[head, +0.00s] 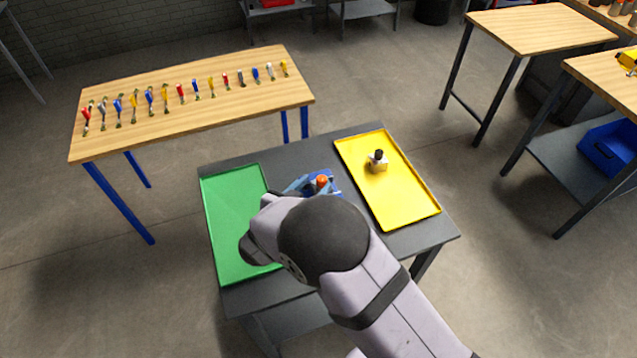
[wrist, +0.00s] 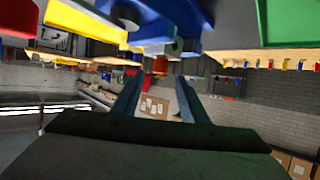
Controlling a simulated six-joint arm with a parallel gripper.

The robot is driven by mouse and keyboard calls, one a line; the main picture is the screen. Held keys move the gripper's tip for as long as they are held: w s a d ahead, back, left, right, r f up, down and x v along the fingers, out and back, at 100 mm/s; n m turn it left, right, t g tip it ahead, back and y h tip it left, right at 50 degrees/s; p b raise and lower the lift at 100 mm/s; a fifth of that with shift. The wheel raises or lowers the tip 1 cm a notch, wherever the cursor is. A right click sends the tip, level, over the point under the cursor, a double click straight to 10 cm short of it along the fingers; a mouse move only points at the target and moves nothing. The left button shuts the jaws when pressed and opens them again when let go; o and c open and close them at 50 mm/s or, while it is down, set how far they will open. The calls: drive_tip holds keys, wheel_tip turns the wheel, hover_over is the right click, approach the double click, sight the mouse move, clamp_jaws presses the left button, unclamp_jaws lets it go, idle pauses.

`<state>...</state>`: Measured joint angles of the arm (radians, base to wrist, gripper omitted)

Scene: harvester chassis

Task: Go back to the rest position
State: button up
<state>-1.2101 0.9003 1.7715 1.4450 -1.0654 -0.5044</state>
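In the wrist view my gripper (wrist: 159,98) shows two grey-blue fingers held apart, with nothing seen between them. In the head view my pale arm covers the middle of the dark grey table (head: 300,150), and the fingers cannot be made out clearly there. A blue part with an orange-red knob (head: 321,181) sits on the table just beyond my arm, partly hidden by it. A blue shape (wrist: 150,22) also fills the top of the wrist view, apart from the fingertips.
A green tray (head: 222,205) lies on the table's left, partly behind my arm. A yellow tray (head: 405,195) on the right holds a small pale piece with a black top (head: 378,162). A wooden bench (head: 190,125) with a row of coloured tools stands behind left. Wooden tables stand at right.

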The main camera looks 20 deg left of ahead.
drive_tip(key=shift+v, duration=0.9)
